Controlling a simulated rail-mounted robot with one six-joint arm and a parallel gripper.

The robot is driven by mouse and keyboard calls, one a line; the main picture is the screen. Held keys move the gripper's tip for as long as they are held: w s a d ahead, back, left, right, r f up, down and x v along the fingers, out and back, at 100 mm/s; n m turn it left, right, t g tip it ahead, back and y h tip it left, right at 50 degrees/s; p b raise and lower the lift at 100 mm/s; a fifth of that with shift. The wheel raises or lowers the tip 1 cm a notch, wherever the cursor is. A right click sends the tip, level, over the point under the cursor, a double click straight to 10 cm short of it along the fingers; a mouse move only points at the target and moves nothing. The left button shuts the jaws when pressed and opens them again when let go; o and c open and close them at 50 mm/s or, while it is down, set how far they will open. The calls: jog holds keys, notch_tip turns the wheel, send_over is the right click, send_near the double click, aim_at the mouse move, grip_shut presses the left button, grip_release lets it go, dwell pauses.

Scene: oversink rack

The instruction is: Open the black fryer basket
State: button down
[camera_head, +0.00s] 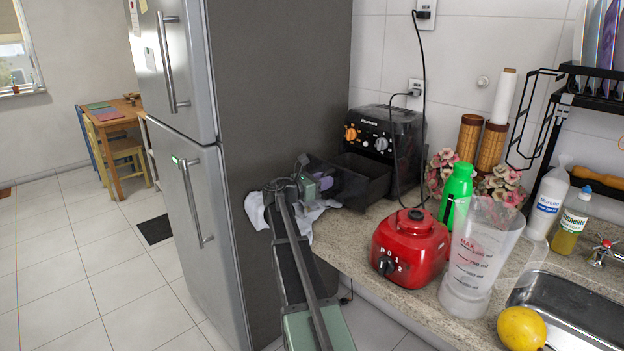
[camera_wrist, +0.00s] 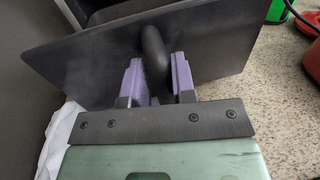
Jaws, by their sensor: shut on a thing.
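The black fryer (camera_head: 385,135) stands on the counter against the wall, with two knobs on its front. Its black basket (camera_head: 362,178) sticks out of the front toward my gripper, and its open top shows. In the wrist view the basket's dark front panel (camera_wrist: 90,68) is tilted across the picture, with a rounded handle (camera_wrist: 154,45) in the middle. My gripper (camera_wrist: 158,82) has its purple fingers on both sides of the handle and is shut on it. In the head view my gripper (camera_head: 316,184) is at the basket's front, partly hidden by my arm.
A white cloth (camera_head: 257,212) lies at the counter's left end beside the fridge (camera_head: 275,110). A red blender base (camera_head: 410,245), a clear jug (camera_head: 482,255) and a green bottle (camera_head: 457,192) stand to the right. A black cord (camera_head: 422,75) hangs before the fryer.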

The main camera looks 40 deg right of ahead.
jog(key=shift+s+a, duration=0.15)
jog(key=shift+s, duration=0.05)
jog(key=c, duration=1.1)
grip_release()
jog(key=shift+s, duration=0.1)
jog(key=shift+o, duration=0.2)
jog(key=w+a, duration=0.2)
jog(key=a, duration=0.8)
jog(key=shift+w+a, duration=0.15)
jog(key=shift+a, duration=0.05)
jog(key=shift+a, duration=0.1)
